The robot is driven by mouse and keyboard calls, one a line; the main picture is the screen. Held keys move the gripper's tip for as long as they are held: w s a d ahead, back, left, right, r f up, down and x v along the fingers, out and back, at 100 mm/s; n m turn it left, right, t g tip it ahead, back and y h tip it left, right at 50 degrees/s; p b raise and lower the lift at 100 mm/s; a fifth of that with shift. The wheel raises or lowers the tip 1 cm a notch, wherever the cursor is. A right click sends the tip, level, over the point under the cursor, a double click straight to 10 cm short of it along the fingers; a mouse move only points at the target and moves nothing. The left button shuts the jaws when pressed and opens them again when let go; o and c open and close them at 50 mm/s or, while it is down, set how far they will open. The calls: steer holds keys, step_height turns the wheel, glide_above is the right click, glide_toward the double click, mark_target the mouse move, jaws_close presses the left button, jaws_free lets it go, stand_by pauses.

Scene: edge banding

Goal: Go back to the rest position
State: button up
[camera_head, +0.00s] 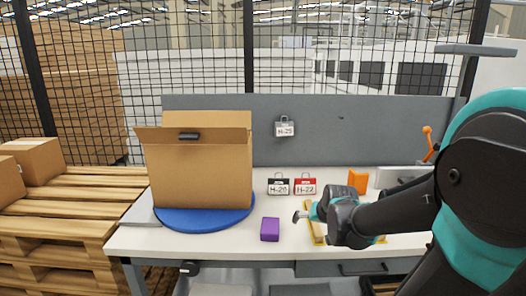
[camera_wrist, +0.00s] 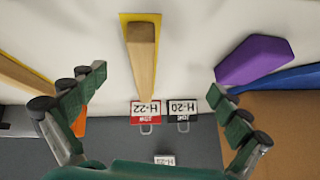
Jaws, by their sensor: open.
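My gripper (camera_head: 306,214) is above the right half of the white table in the head view, on my arm that reaches in from the right. In the wrist view my gripper (camera_wrist: 155,95) has its green-padded fingers spread wide, with nothing held between them. A wooden piece on a yellow base (camera_wrist: 141,55) lies beyond the fingertips, apart from them. It shows partly behind my gripper in the head view (camera_head: 316,232). A second wooden piece (camera_wrist: 22,76) with a yellow edge is at the left of the wrist view.
An open cardboard box (camera_head: 200,175) stands on a blue turntable (camera_head: 205,218). A purple block (camera_head: 270,229), a black tag (camera_head: 278,187), a red tag (camera_head: 305,187) and an orange block (camera_head: 357,181) are on the table (camera_head: 180,244). A grey panel (camera_head: 350,140) rises behind.

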mark_target(319, 241)
steer(key=shift+n+g+h, duration=0.4)
steer(key=shift+n+h, duration=0.1)
steer(key=shift+n, duration=0.4)
steer(key=s, duration=0.1)
steer(key=s+d+f, duration=0.1)
steer(key=s, duration=0.1)
steer(key=s+d+f, duration=0.1)
steer(key=shift+s+f, duration=0.15)
steer(key=s+f+g, duration=0.2)
steer(key=s+f, duration=0.4)
steer(key=s, duration=0.4)
steer(key=shift+s+f+g, duration=0.15)
steer(key=shift+s+g, duration=0.15)
steer(key=shift+s, duration=0.1)
steer(key=shift+a, duration=0.1)
